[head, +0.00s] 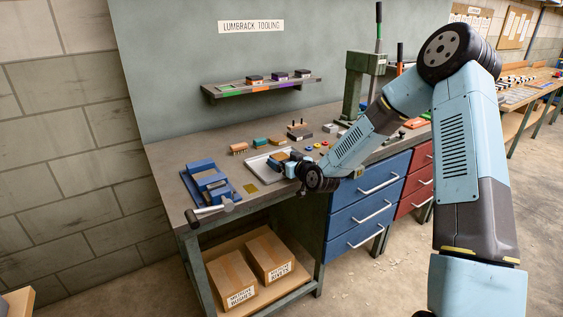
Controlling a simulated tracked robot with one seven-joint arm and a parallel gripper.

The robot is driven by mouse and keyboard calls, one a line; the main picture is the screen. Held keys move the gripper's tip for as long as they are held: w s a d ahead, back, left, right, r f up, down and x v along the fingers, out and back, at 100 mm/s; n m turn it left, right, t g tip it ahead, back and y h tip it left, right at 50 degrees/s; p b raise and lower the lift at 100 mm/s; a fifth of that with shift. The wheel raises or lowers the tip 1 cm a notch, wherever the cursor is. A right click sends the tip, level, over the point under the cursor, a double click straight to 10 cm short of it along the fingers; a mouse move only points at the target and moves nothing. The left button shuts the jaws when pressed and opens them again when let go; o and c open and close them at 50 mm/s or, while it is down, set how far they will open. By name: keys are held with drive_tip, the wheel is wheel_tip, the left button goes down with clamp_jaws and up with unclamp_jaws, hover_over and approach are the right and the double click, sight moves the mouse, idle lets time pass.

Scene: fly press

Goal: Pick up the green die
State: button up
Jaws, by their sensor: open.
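A small green-teal block (261,142), which looks like the green die, sits on the grey bench top behind the metal tray. My gripper (291,166) is low over the right part of the metal tray (256,166), in front of and to the right of the green block and apart from it. My gripper is open; its fingers are small and dark here. A blue and orange-brown item (278,158) is in the tray beside my gripper, and I cannot tell whether they touch.
A wall shelf (262,88) holds several dark blocks with coloured strips. The green press (356,85) stands at right.

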drive_tip(key=shift+w+a, duration=0.15)
drive_tip(key=shift+w, duration=0.15)
drive_tip(key=c, duration=1.7)
